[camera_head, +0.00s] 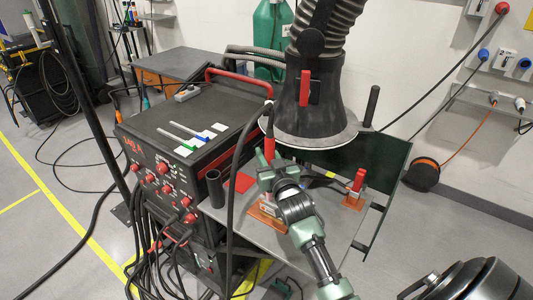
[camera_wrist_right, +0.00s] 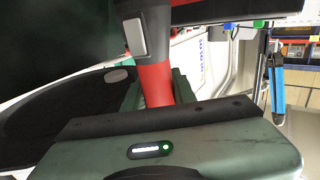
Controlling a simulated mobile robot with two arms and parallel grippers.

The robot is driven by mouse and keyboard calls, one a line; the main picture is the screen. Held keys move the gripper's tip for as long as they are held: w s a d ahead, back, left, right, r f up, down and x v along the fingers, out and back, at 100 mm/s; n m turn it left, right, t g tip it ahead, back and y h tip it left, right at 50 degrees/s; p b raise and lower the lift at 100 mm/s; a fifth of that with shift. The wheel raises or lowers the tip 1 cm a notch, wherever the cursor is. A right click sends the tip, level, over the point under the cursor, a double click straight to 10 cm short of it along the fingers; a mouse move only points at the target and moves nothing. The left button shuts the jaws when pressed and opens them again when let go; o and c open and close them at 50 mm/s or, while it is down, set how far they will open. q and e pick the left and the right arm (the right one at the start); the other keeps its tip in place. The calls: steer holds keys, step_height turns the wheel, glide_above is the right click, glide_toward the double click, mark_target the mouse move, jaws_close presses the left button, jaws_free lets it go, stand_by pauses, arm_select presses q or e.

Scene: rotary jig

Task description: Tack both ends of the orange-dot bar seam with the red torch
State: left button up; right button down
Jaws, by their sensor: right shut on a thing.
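The red torch (camera_head: 269,148) is held upright in my right gripper (camera_head: 268,168) above the grey table, just left of the black extraction hood. In the right wrist view, the torch's red body (camera_wrist_right: 155,82) rises from the green and black jaws, which are shut on it. A black cable loops from the torch. The orange-dot bar and its seam cannot be made out; my right arm and the hood cover much of the table. My left gripper is not in view.
The extraction hood (camera_head: 312,115) hangs low over the grey table (camera_head: 325,218). A red clamp (camera_head: 358,180) on an orange base stands at the table's right. A black welding machine (camera_head: 160,140) stands left, beside a dark upright tube (camera_head: 214,188). A dark panel (camera_head: 375,160) stands behind.

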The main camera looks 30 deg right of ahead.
steer(key=shift+f+b, duration=0.3)
steer(key=shift+f, duration=0.15)
stand_by(1.2)
steer(key=shift+r+p, duration=0.2)
steer(key=shift+p, duration=0.3)
stand_by(1.4)
steer(key=shift+r+p, duration=0.7)
stand_by(3.8)
